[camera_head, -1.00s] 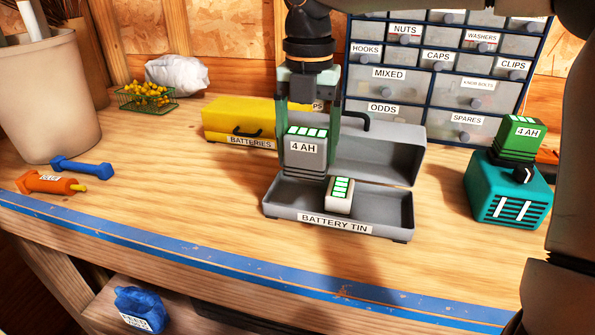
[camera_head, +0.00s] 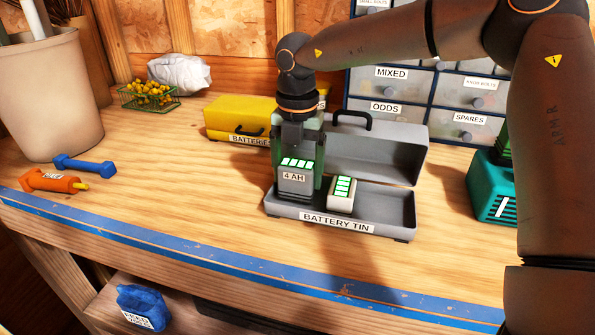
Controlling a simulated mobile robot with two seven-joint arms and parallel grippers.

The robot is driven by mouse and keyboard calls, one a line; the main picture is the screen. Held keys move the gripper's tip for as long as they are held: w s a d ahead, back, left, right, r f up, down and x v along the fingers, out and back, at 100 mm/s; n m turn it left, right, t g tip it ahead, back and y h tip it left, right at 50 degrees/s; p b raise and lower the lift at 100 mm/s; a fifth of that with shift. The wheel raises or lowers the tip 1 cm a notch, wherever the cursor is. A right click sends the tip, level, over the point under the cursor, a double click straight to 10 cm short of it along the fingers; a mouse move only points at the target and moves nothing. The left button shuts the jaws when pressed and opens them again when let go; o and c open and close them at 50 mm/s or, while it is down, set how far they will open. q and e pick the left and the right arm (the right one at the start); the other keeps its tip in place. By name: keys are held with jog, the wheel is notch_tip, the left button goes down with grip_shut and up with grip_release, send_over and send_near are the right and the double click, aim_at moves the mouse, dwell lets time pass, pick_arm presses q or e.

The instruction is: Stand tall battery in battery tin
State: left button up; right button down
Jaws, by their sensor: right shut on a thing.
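The tall battery (camera_head: 295,180), grey with a "4 AH" label and green bars on top, is upright in the left part of the open battery tin (camera_head: 390,230). My right gripper (camera_head: 297,165) comes down from above and is shut on it. The battery's lower end is at or just above the tin's floor; the front wall hides the contact. A short pale battery (camera_head: 342,194) with green bars stands in the tin just right of it. The tin's lid (camera_head: 385,150) is open at the back. My left gripper is not in view.
A yellow "BATTERIES" box (camera_head: 228,117) stands behind the tin on the left. A teal charger (camera_head: 488,190) is at right, partly behind my right arm. Labelled drawers (camera_head: 405,90) stand behind. The bench front, with its blue edge (camera_head: 200,258), is clear.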

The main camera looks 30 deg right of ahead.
aim_at(297, 163)
jog(key=shift+f, duration=0.1)
jog(key=shift+c, duration=1.3)
grip_release()
jog(key=shift+f, duration=0.1)
jog(key=shift+o, duration=1.3)
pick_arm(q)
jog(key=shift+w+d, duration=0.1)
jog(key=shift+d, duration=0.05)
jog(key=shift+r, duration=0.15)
pick_arm(e)
jog(key=shift+r, duration=0.2)
jog(key=shift+r, duration=0.25)
notch_tip(297, 163, up, 11)
jog(key=shift+f+p, duration=0.15)
jog(key=shift+p, duration=0.75)
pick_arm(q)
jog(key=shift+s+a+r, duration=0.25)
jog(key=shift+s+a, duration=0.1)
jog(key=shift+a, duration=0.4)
pick_arm(e)
jog(key=shift+r, duration=0.45)
